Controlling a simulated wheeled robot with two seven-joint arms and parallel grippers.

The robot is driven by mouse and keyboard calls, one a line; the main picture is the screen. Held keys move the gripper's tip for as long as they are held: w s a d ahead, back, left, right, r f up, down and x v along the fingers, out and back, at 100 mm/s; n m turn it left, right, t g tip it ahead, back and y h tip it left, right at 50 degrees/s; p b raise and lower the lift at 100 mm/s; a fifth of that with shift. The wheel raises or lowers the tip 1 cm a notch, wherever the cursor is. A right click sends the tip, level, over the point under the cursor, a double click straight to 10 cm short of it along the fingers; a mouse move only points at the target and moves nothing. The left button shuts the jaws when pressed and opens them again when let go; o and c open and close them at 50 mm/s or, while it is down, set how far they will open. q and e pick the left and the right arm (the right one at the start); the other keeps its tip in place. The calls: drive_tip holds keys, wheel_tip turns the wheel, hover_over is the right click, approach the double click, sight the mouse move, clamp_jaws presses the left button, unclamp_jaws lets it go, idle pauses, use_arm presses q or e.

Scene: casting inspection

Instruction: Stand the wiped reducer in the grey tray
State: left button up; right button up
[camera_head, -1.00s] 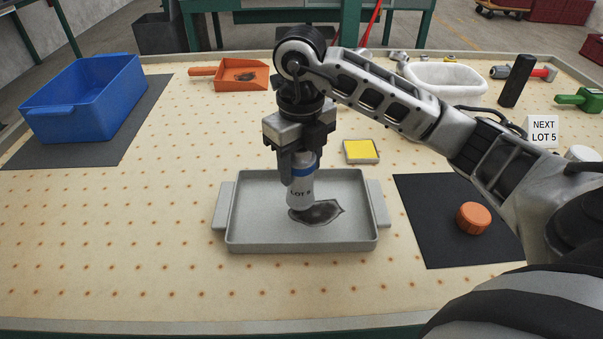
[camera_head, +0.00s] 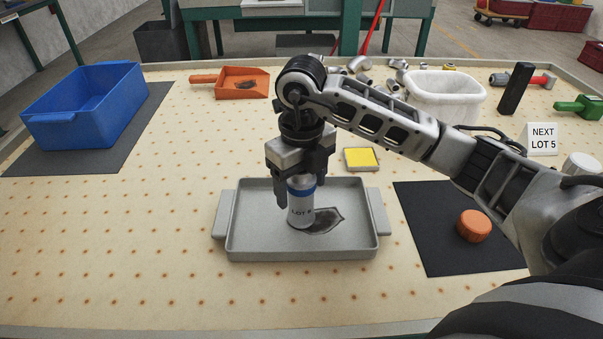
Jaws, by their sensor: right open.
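A pale cylinder (camera_head: 301,209) with a blue band and a label reading LOT and an unclear digit stands upright in the grey tray (camera_head: 246,242), slightly right of its middle. I see no other part there that looks like a reducer. My right gripper (camera_head: 301,187) is above it, pointing down, open, with one finger on each side of its upper part. The gripper hides the cylinder's top. A dark patch (camera_head: 324,219) lies on the tray floor beside the cylinder's base. My left gripper is out of view.
A blue bin (camera_head: 85,105) stands on a dark mat at left. An orange scoop (camera_head: 243,84), a yellow pad (camera_head: 361,158) and a white tub (camera_head: 446,93) near metal fittings (camera_head: 366,69) lie behind. An orange cap (camera_head: 473,226) rests on a black mat at right. The front left is clear.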

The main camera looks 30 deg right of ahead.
wheel_tip(320, 180, up, 12)
drive_tip(key=shift+r+p, duration=0.15)
drive_tip(key=shift+p, duration=0.8)
